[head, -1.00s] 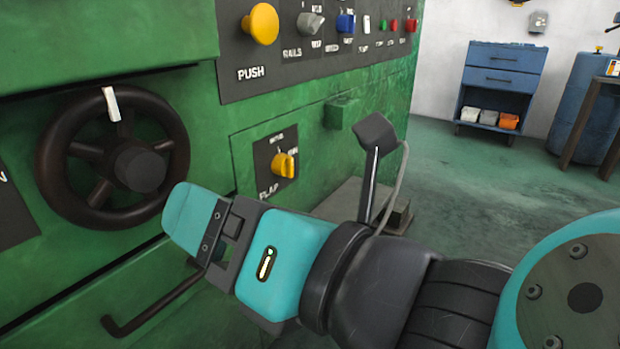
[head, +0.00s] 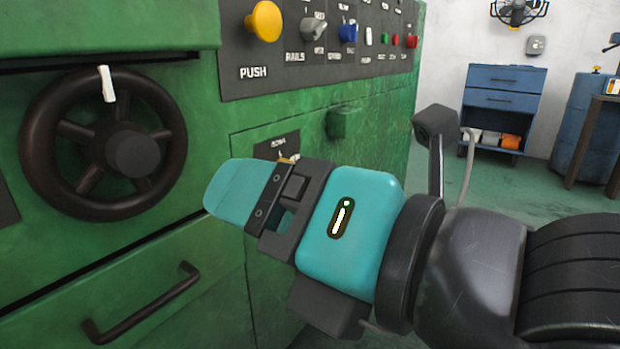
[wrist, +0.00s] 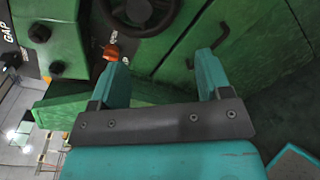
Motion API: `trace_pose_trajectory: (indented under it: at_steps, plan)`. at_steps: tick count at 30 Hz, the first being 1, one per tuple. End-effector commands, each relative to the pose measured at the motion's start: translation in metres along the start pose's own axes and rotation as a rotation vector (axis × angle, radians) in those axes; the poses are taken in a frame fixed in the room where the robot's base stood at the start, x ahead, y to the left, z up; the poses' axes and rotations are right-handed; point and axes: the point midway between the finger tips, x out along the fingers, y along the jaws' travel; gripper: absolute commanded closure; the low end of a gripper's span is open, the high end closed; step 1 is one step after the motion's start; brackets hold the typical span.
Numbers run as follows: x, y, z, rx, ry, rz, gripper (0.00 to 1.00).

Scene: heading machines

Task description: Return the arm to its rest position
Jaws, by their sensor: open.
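My gripper (head: 230,190) is a teal hand with two teal fingers. In the head view it stands in front of the green machine (head: 380,140), pointing left toward the black handwheel (head: 75,190), apart from it. In the wrist view my gripper (wrist: 163,70) shows its two fingers spread apart with nothing between them. The yellow flap knob (head: 287,160) is mostly hidden behind my gripper in the head view. An orange-looking knob (wrist: 111,51) shows close to the left finger in the wrist view; I cannot tell whether they touch.
The control panel (head: 285,75) with a yellow push button (head: 263,21) is above my gripper. A black door handle (head: 145,308) juts out at lower left. A blue cabinet (head: 503,90) and a blue barrel (head: 585,115) stand far right. Open floor lies before the cabinet.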

Motion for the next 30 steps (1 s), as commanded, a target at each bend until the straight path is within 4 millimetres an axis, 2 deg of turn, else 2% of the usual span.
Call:
trace_pose_trajectory:
  at_steps: [5, 9, 14, 18, 24, 27, 30]
  plan:
    - [-0.012, -0.069, 0.015, 0.578, 0.021, -0.327, 0.29]
    - [-0.041, -0.117, 0.014, 1.145, -0.049, -0.633, 0.29]
    - [-0.085, -0.146, 0.007, 1.708, -0.232, -0.951, 0.29]
    - [-0.12, -0.153, 0.001, 2.057, -0.428, -1.174, 0.29]
    - [-0.164, -0.15, -0.004, 2.401, -0.756, -1.438, 0.29]
    - [-0.166, -0.122, 0.018, 2.402, -0.757, -1.448, 0.29]
    - [-0.168, -0.103, 0.035, 2.4, -0.756, -1.448, 0.29]
